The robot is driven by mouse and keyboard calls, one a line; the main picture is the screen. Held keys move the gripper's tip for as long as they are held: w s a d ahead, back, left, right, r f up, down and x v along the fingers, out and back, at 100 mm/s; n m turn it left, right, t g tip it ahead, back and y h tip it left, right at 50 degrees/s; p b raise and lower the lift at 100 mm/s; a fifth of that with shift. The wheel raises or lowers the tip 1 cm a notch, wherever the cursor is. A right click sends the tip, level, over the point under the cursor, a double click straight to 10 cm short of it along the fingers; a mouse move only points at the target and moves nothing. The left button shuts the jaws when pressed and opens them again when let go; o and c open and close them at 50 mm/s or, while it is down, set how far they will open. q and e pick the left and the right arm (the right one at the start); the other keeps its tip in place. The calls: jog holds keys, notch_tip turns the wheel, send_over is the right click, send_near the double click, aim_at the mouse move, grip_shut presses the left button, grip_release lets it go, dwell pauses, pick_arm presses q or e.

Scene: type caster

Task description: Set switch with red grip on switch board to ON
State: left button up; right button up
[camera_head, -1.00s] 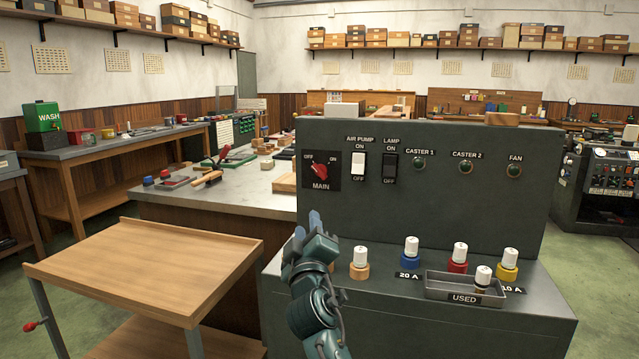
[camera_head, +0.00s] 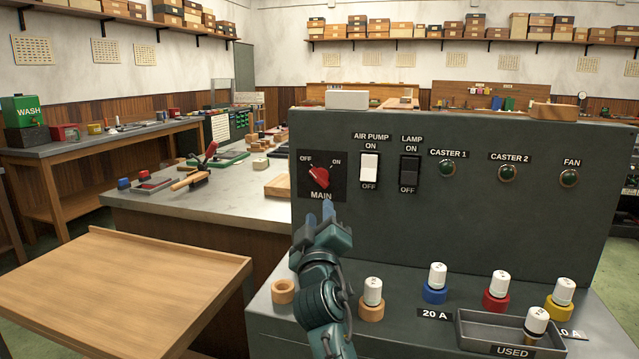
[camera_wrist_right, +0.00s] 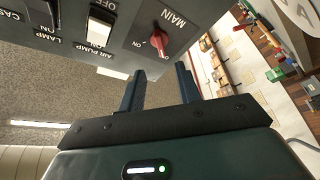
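The switch with the red grip (camera_head: 319,177) is the MAIN switch at the left end of the dark switch board (camera_head: 470,225). Its grip is tilted, with its upper end towards the OFF label on the left. It also shows upside down in the right wrist view (camera_wrist_right: 161,42). My right gripper (camera_head: 320,222) is just below the switch in the head view, apart from it. In the wrist view its two fingers (camera_wrist_right: 159,78) stand apart with nothing between them. My left gripper is not in view.
The AIR PUMP switch (camera_head: 369,167) and LAMP switch (camera_head: 409,174) sit right of MAIN. Several white-topped fuses and a USED tray (camera_head: 470,335) stand on the lower ledge. A wooden cart (camera_head: 120,285) is at left.

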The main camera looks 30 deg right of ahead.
aim_at(319, 182)
jog(key=x, duration=1.1)
jog(key=shift+w+d+p, duration=0.1)
jog(key=shift+p, duration=0.3)
jog(key=shift+c, duration=0.3)
grip_shut()
jog(key=shift+f, duration=0.1)
